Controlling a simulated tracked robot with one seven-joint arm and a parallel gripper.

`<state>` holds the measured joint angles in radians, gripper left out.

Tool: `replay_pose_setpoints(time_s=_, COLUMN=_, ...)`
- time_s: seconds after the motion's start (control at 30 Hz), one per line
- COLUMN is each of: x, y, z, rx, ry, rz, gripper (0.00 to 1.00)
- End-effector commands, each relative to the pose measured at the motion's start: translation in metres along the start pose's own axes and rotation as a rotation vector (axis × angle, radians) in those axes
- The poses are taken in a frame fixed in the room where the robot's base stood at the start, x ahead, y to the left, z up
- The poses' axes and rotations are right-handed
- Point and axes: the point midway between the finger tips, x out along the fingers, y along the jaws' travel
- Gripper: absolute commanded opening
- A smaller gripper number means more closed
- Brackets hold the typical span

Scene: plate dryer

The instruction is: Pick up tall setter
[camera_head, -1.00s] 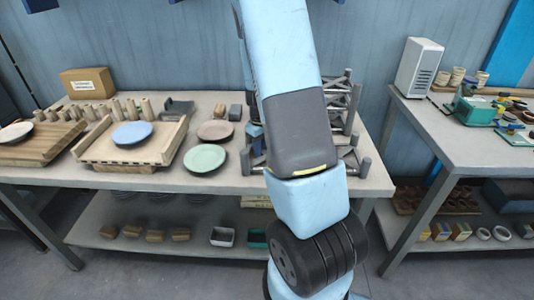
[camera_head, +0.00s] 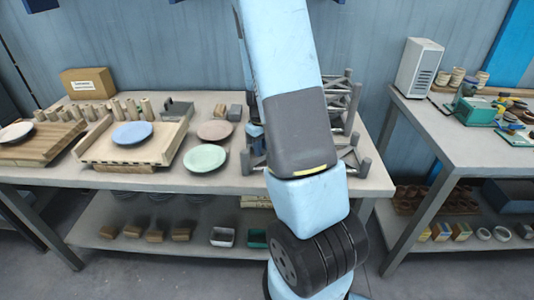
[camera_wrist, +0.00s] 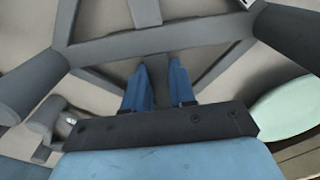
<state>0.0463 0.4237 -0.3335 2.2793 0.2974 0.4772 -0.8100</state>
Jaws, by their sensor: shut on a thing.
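Grey metal setter frames with posts and cross braces stand on the left-hand table, partly hidden behind my arm in the head view. A taller braced part (camera_head: 343,98) shows to the right of my arm, and lower posts show on both sides of it. I cannot tell where one setter ends and another begins. In the wrist view, my gripper (camera_wrist: 158,80) has its blue fingers closed on a grey bar of the tall setter (camera_wrist: 160,40). Grey beams and thick round posts spread around the fingers.
A green plate (camera_head: 204,158) and a pinkish plate (camera_head: 215,131) lie left of the frames. A blue plate (camera_head: 132,133) rests on a wooden board. A second table (camera_head: 420,125) with a white box (camera_head: 419,66) stands at the right, across a gap.

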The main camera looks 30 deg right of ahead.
Motion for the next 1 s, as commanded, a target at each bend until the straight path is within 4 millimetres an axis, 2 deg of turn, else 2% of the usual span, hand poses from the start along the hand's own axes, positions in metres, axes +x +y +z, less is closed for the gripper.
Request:
replay_pose_setpoints(time_s=0.27, x=-0.004, y=0.0, z=0.0, rx=-0.001, ry=0.001, rz=0.0, gripper=0.0)
replay_pose_setpoints(time_s=0.37, x=-0.011, y=0.0, z=-0.001, rx=-0.002, ry=0.003, rz=0.001, gripper=0.0)
replay_pose_setpoints(time_s=0.5, x=-0.032, y=0.001, z=-0.001, rx=-0.001, ry=0.005, rz=0.002, gripper=0.0)
replay_pose_setpoints(time_s=0.87, x=-0.088, y=0.012, z=0.046, rx=0.002, ry=0.004, rz=0.001, gripper=0.0)
replay_pose_setpoints(time_s=1.0, x=-0.103, y=0.019, z=0.074, rx=0.004, ry=0.003, rz=0.001, gripper=0.0)
